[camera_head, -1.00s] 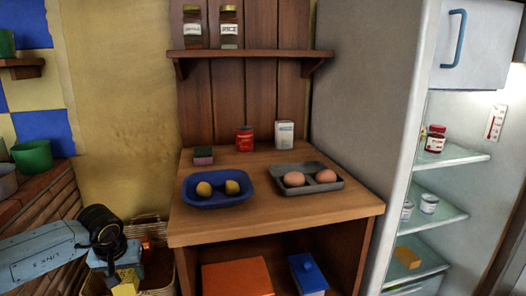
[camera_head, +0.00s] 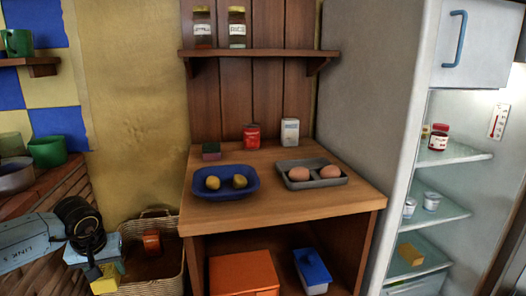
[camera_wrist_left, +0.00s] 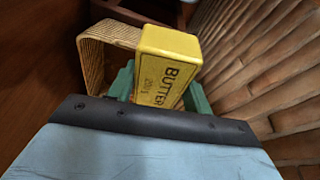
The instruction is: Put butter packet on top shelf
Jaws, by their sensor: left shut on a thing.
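A yellow butter packet (camera_wrist_left: 167,65) with "BUTTER" lettering sits between the green fingers of my left gripper (camera_wrist_left: 160,88) in the left wrist view. The gripper is shut on it. In the head view the packet (camera_head: 104,280) shows at the lower left, held by my left gripper (camera_head: 97,272), left of the wicker basket. At the right stands an open fridge with several glass shelves. Its highest visible shelf (camera_head: 470,156) holds a red-labelled jar (camera_head: 438,137). A similar yellow block (camera_head: 410,254) lies on a lower fridge shelf. My right gripper is out of view.
A wooden counter (camera_head: 300,212) holds a blue tray (camera_head: 226,192), an egg tray (camera_head: 330,182), a can and a carton. A wall shelf (camera_head: 260,54) above bears two jars. The wicker basket (camera_head: 135,228) stands left of the counter. The fridge's top shelf is clear right of the jar.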

